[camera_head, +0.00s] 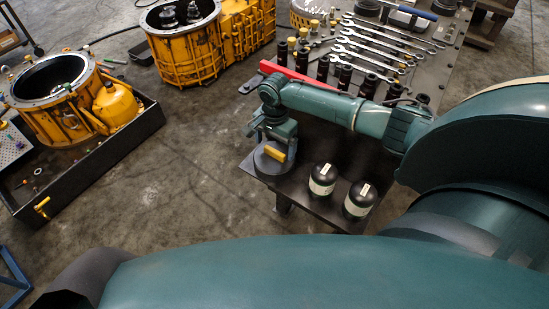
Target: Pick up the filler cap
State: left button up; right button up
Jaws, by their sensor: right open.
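I cannot tell for sure which thing is the filler cap. My right gripper (275,143) is at the end of the teal arm that comes in from the right, over the left corner of the workbench (322,203). It is open. It points down at a dark grey round piece (268,164) and a small yellow block (275,153). Its fingertips are too small to make out, and I cannot tell if they touch anything. My left gripper is out of view.
Two black jars (323,179) with pale bands stand right of the gripper. Sockets, wrenches (385,42) and a red bar (308,78) lie behind the arm. Yellow housings (187,50) stand on the floor, one in a black tray (92,169). Open floor lies between.

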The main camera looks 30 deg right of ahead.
jog(key=shift+f, duration=0.95)
jog(key=shift+r, duration=0.1)
jog(key=c, duration=1.4)
